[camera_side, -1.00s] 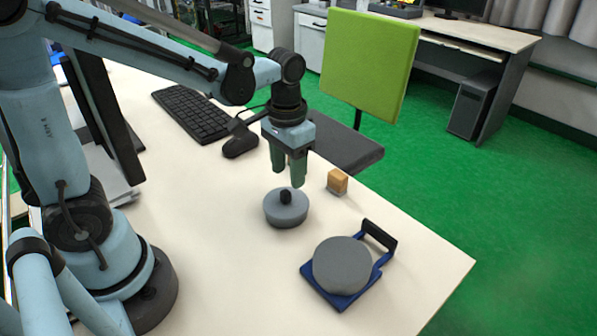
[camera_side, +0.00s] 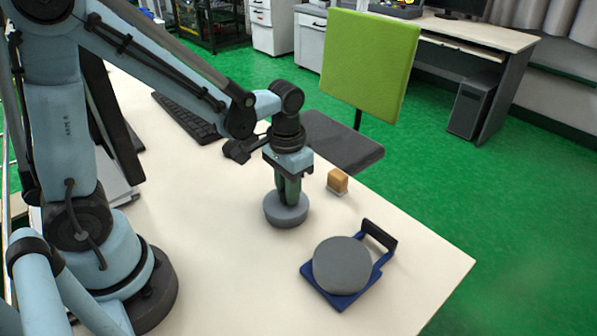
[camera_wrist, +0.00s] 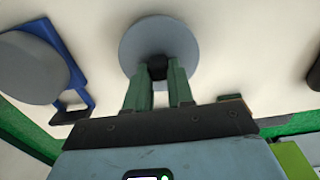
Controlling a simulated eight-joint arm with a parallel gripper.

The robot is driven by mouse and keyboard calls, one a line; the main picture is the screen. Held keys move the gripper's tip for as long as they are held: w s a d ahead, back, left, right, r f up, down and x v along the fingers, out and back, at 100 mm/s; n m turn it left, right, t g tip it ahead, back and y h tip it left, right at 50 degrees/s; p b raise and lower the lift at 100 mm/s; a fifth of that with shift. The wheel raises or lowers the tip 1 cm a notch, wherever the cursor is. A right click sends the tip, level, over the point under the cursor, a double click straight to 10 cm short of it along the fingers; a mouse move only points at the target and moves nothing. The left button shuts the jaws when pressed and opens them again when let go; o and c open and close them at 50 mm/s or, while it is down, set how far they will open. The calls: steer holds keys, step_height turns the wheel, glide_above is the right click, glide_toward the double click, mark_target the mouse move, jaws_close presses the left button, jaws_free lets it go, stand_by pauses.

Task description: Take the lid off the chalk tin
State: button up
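The chalk tin (camera_side: 286,214) is a low, round grey tin on the table. Its lid shows as a grey disc (camera_wrist: 158,32) with a dark knob (camera_wrist: 157,68) in the wrist view. My gripper (camera_side: 288,200) points straight down over the tin. Its two green fingers stand on either side of the knob, which fills the gap between them, so they look shut on it. In the side view the fingers hide the knob. The tin is upright on the table, and I see no gap between lid and tin.
A blue tray (camera_side: 309,275) with a dark handle holds a round grey disc (camera_side: 342,265) to the right and nearer the camera. A small tan block (camera_side: 337,181) on a light base stands right of the tin. A keyboard (camera_side: 188,115) lies behind. The table's right corner is clear.

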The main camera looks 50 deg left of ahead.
jaws_close()
